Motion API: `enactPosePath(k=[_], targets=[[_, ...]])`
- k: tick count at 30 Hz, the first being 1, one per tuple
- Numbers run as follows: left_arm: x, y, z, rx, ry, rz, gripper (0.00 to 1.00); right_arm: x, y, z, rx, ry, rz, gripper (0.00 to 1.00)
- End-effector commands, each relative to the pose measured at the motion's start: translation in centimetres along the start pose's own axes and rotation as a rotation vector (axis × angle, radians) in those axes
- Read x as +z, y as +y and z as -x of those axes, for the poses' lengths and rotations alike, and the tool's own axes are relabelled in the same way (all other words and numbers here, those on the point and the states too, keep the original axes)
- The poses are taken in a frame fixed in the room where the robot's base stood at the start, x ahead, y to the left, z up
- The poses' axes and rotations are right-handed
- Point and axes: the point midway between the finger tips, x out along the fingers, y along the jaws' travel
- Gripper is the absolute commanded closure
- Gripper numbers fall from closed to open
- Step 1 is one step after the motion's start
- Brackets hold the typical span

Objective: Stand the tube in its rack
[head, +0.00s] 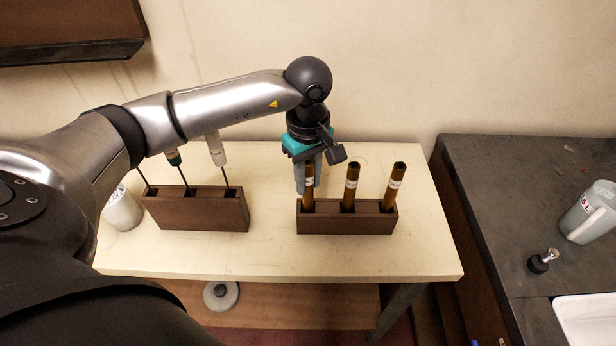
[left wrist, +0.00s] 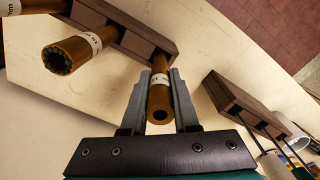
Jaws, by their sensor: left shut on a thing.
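An amber-brown tube with a white label (head: 309,188) is upright at the left compartment of the brown rack (head: 346,224). My left gripper (head: 308,182) comes from above and is shut on this tube. In the left wrist view the tube (left wrist: 160,88) lies between the two fingers of the left gripper (left wrist: 159,85), its open end toward the camera. Its lower end meets the end compartment of the rack (left wrist: 146,40); how deep it sits is hidden. Two similar tubes stand slightly tilted in the middle (head: 351,186) and right (head: 394,186) compartments. My right gripper is out of view.
A second brown rack (head: 200,214) with thin-shafted tools stands left on the cream table (head: 270,260). A white cylinder (head: 123,210) is beside it. A dark bench (head: 500,190) at right holds a mug (head: 588,212), a small dark knob (head: 541,262) and a white tray (head: 588,318).

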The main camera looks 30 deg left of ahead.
Motion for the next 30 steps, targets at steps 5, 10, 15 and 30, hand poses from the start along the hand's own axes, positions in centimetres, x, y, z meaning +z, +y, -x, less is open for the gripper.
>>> enactPosePath(k=[5, 10, 15, 30], targets=[[0.0, 0.0, -0.5, 0.001, 0.000, 0.001, 1.00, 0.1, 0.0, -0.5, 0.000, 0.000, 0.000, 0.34], [0.0, 0.0, -0.6, 0.001, 0.000, 0.001, 0.63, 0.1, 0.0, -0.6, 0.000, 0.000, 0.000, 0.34], [0.0, 0.0, -0.6, 0.001, 0.000, 0.000, 0.44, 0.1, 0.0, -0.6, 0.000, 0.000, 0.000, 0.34], [-0.1, 0.1, 1.1, 0.005, 0.001, 0.000, 0.37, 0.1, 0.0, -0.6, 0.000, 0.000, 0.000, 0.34]])
